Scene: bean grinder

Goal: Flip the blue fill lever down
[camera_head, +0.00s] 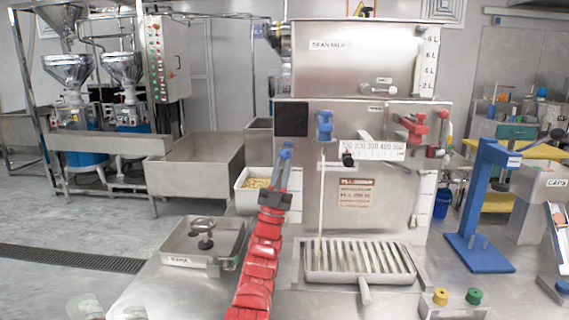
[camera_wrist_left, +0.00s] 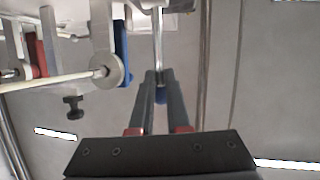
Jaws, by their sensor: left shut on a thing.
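The bean machine (camera_head: 395,60) stands at the centre in the head view. My left gripper (camera_head: 284,168) is raised beside the machine's left side, its red arm coming up from below. It also shows in the wrist view (camera_wrist_left: 158,78), with its dark fingers nearly together. In the head view the blue tip (camera_head: 286,152) shows at the fingers. The lever's pivot is hidden there. My right gripper is not in view.
A blue fitting (camera_head: 324,126) and a red one (camera_head: 414,127) are on the machine front.

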